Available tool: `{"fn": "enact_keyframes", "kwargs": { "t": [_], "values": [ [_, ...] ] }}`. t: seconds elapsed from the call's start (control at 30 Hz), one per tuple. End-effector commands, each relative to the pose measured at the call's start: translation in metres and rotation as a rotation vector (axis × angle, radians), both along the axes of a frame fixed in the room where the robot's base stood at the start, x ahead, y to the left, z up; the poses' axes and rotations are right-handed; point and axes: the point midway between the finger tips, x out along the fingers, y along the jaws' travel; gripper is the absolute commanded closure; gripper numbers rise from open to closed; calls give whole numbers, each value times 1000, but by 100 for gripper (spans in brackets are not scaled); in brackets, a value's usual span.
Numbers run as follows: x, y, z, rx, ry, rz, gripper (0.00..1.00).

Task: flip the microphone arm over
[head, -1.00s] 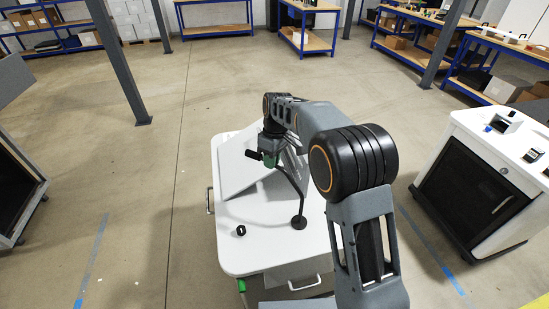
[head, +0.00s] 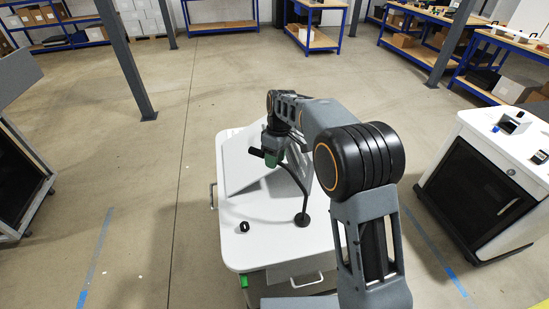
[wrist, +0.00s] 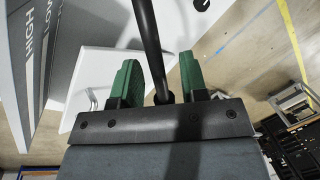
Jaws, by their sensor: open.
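The microphone arm (head: 303,190) is a thin black bent stalk on a round black base. The base stands on the white cart top (head: 250,255), and the stalk curves up and left to a black tip (head: 256,152). My gripper (head: 273,157) is at the stalk's upper part, in front of a grey slanted panel. In the wrist view, the green fingers of my gripper (wrist: 158,72) are open with the black stalk (wrist: 147,35) running between them. Gaps show on both sides, and the lower stalk is partly hidden by the gripper body.
A small black ring (head: 243,227) lies on the cart top's left part. The grey panel (head: 243,172) leans close behind my gripper. A white cabinet with a dark door (head: 470,190) stands to the right.

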Motion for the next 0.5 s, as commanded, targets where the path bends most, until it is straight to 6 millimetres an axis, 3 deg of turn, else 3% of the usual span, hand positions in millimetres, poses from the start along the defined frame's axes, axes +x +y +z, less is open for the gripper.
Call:
{"fn": "enact_keyframes", "kwargs": {
  "t": [0.27,0.5],
  "values": [
    [2,-1,8,1,-4,-2,60],
    [10,-5,50,1,-5,-2,60]
  ]
}}
